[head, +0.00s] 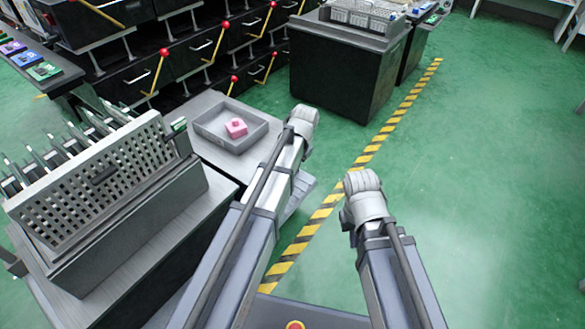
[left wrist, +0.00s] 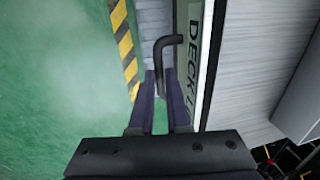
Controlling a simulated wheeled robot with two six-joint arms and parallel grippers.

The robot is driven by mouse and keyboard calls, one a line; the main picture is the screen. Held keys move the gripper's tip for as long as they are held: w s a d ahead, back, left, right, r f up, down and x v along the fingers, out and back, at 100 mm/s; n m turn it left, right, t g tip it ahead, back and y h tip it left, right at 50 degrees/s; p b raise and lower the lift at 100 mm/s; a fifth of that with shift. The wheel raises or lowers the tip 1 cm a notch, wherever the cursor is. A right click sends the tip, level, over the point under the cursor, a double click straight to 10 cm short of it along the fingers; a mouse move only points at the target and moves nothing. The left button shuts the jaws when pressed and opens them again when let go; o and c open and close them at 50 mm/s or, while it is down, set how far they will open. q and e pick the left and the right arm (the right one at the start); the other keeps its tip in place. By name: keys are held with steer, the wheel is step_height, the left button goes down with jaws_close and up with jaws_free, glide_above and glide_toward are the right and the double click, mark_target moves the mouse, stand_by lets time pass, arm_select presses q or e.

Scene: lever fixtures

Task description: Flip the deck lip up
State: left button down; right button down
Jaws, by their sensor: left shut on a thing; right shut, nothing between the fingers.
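A light metal plate, seemingly the deck lip (head: 303,192), shows at the right edge of the grey deck, partly behind my left arm. In the left wrist view, a black bent handle (left wrist: 166,46) stands between the fingers of my left gripper (left wrist: 164,90), which is shut on it. The handle is beside a pale strip lettered "DECK L" (left wrist: 191,70), its end cut off. The lip's tilt is hard to tell. My left gripper is hidden in the head view. My right gripper (head: 362,183) is shut and empty over the floor; its fingertips are hard to make out.
A grey tray (head: 210,138) with a pink block (head: 236,127) sits on the deck. A perforated metal rack (head: 95,175) stands at the left. Black cabinets with red-knobbed levers (head: 163,53) are behind. Green floor (head: 470,180) is free at the right, past a yellow-black stripe (head: 330,200).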

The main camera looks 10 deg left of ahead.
arm_select(q)
step_height(320, 180, up, 6)
steer(key=p, duration=0.5)
steer(key=shift+f, duration=0.1)
steer(key=c, duration=1.6)
jaws_free()
steer(key=c, duration=1.2)
jaws_free()
steer(key=shift+f, duration=0.1)
steer(key=shift+o, duration=0.2)
step_height(320, 180, up, 8)
steer(key=d+p, duration=0.1)
steer(key=p, duration=0.6)
steer(key=shift+s+d+f+p, duration=0.15)
steer(key=shift+s+p, duration=0.1)
steer(key=shift+p, duration=0.15)
